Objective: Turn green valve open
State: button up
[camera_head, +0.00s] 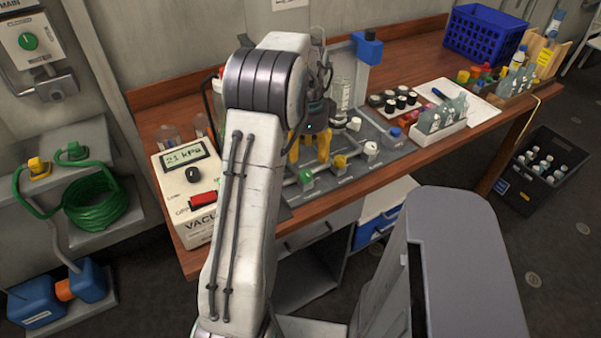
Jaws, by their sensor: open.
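The green valve (305,178) sits on a pipe at the front of the grey panel on the wooden bench. A yellow valve (340,162) and a white valve (371,149) stand to its right on the same pipe. My gripper (308,152) is open, with its yellow fingers pointing down just behind and above the green valve. I see a gap between the fingers and nothing held in it. I cannot tell whether a finger touches the valve. My arm hides part of the panel's left side.
A vacuum box (187,190) reading 21 kPa, with a red switch, stands left of my arm. Right of the valves are black-capped vials (402,97), a clear rack (440,120) and a blue crate (486,33). Glassware (341,93) stands behind the panel.

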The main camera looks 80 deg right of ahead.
aim_at(307, 173)
jog(key=m, duration=0.3)
jog(key=shift+a, duration=0.3)
jog(key=m, duration=0.3)
jog(key=shift+a, duration=0.1)
jog(key=shift+a+f+p, duration=0.1)
jog(key=shift+f+p, duration=1.4)
jog(key=shift+f, duration=2.15)
grip_shut()
